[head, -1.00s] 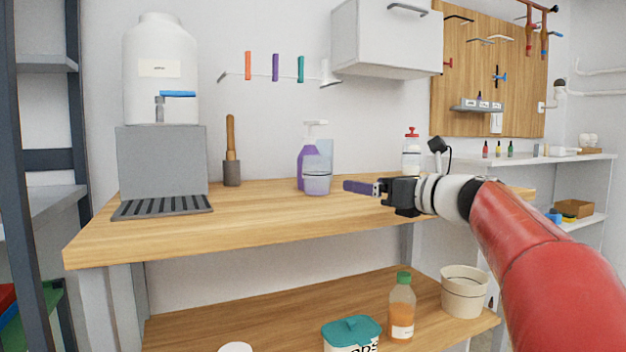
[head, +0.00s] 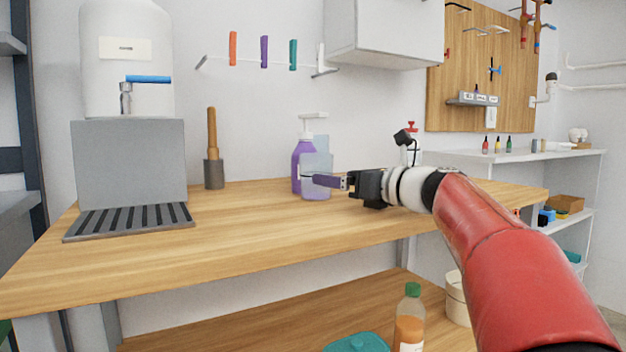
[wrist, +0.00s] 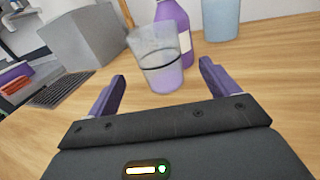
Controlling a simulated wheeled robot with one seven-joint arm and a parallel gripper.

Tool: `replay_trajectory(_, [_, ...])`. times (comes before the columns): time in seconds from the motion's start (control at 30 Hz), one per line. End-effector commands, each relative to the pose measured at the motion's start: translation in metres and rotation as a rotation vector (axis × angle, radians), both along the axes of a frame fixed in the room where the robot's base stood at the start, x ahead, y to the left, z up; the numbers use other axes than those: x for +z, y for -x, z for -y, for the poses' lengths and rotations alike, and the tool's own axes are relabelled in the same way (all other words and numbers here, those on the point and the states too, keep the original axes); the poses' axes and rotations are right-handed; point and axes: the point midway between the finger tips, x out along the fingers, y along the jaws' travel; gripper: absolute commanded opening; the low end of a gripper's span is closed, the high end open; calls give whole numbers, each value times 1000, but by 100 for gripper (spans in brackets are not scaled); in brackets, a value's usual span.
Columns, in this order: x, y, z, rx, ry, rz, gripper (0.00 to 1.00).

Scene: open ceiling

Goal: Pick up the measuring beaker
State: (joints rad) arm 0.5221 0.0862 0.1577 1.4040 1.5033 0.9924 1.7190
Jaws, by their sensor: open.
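The measuring beaker (head: 317,188) is a clear, pale cup with a dark band. It stands upright on the wooden bench, in front of a purple pump bottle (head: 302,163). In the wrist view the beaker (wrist: 160,62) lies ahead of my gripper (wrist: 162,82), roughly centred between the purple fingers and just beyond their tips.
A translucent blue container (wrist: 221,18) stands behind and right of the beaker. A mallet (head: 213,160) and a grey drip-tray stand (head: 130,165) with a white tank (head: 127,60) are to the left. The bench top (head: 230,225) in front is clear.

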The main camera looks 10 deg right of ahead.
Motion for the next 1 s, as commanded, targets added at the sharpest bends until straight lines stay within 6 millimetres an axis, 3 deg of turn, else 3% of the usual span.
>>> replay_trajectory(0.43, [4,-47,-36,2,-2,-1,87])
replay_trajectory(0.77, [4,-53,-40,-1,-1,-1,87])
replay_trajectory(1.0, [4,-52,-40,0,-1,-1,55])
